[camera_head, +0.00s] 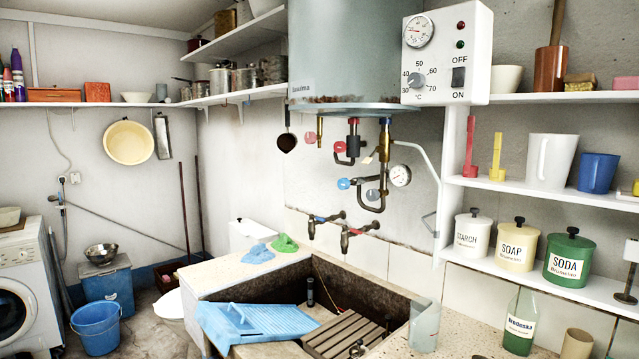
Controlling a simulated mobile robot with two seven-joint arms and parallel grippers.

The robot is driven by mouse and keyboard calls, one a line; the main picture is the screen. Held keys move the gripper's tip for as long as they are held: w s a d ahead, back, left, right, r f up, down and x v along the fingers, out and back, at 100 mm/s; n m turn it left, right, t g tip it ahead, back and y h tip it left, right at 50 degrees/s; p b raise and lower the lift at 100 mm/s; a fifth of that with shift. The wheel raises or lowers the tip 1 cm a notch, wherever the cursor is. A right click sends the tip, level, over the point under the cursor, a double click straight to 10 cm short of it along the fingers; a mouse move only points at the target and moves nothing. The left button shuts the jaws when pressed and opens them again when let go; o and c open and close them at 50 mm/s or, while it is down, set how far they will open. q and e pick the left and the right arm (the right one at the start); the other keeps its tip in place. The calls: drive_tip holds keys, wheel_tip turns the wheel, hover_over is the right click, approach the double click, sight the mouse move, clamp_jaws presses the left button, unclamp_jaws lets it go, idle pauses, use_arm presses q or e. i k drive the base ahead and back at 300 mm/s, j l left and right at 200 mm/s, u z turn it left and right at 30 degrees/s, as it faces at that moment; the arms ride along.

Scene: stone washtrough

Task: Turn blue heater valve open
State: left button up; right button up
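The grey water heater (345,50) hangs on the wall at the top middle, with pipes below it. A round blue valve handle (344,184) sits on the lower left of the brass and dark pipework. Two red handles, one at the left pipe (310,137) and one at the middle pipe (340,147), are higher up. Whether the blue valve is open or closed is too small to tell. Neither of my grippers is in view, and nothing touches the valve.
A stone trough (365,290) with a wooden slatted rack (345,335) lies below. Two taps (326,222) stick out over it. A pressure gauge (400,175) and a white pipe (425,160) are right of the valve.

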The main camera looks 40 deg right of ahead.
sight(342, 184)
drive_tip(key=i+u, duration=0.1)
drive_tip(key=i, duration=0.65)
drive_tip(key=i+u, duration=0.15)
drive_tip(key=i, duration=0.6)
drive_tip(key=i+l+u, duration=0.1)
drive_tip(key=i, duration=0.65)
drive_tip(key=z, duration=4.2)
